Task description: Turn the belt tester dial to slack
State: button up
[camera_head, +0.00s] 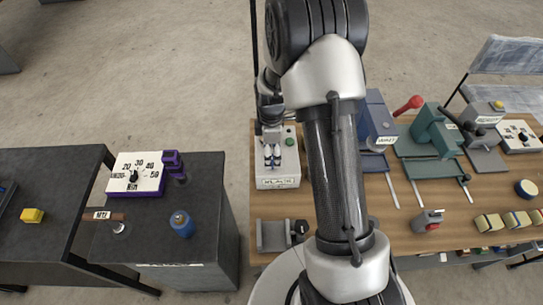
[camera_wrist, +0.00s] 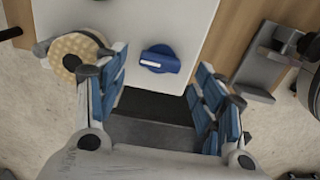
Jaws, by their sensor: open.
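A white box (camera_head: 279,182) with a dark-lettered front label stands at the left end of the wooden bench; the label seems to read "SLACK". In the wrist view, the box's white face (camera_wrist: 185,22) carries a blue dial (camera_wrist: 160,58) with a pale pointer mark. My gripper (camera_head: 272,160) is over this box, fingers pointing down at it. In the wrist view my gripper (camera_wrist: 161,78) is open, with blue-padded fingers left and right of the dial and a clear gap on both sides. The dial is hidden behind my gripper in the head view.
A tan round disc (camera_wrist: 75,55) is close to my left finger. A grey bracket (camera_head: 273,236) lies on the bench (camera_head: 405,215) in front of the box. A blue machine (camera_head: 374,120) and a green press (camera_head: 432,135) stand to the right. Another dial panel (camera_head: 137,171) sits on the dark desk.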

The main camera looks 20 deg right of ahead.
notch_tip(320, 180, up, 9)
dwell(0.3)
dwell(0.4)
notch_tip(320, 180, up, 10)
jog(key=m+t, duration=0.1)
jog(key=m, duration=0.3)
send_over(272, 160)
jog(key=s+a, duration=0.4)
jog(key=s, duration=0.1)
jog(key=s+a+r+m+t, duration=0.1)
jog(key=s+a+r+m, duration=0.15)
jog(key=s+r, duration=0.3)
jog(key=s+a+r+m+t+b, duration=0.1)
jog(key=s+a+r+m+t, duration=0.1)
jog(key=s+m, duration=0.5)
jog(key=s+a, duration=0.1)
jog(key=s, duration=0.5)
jog(key=shift+s+t, duration=0.3)
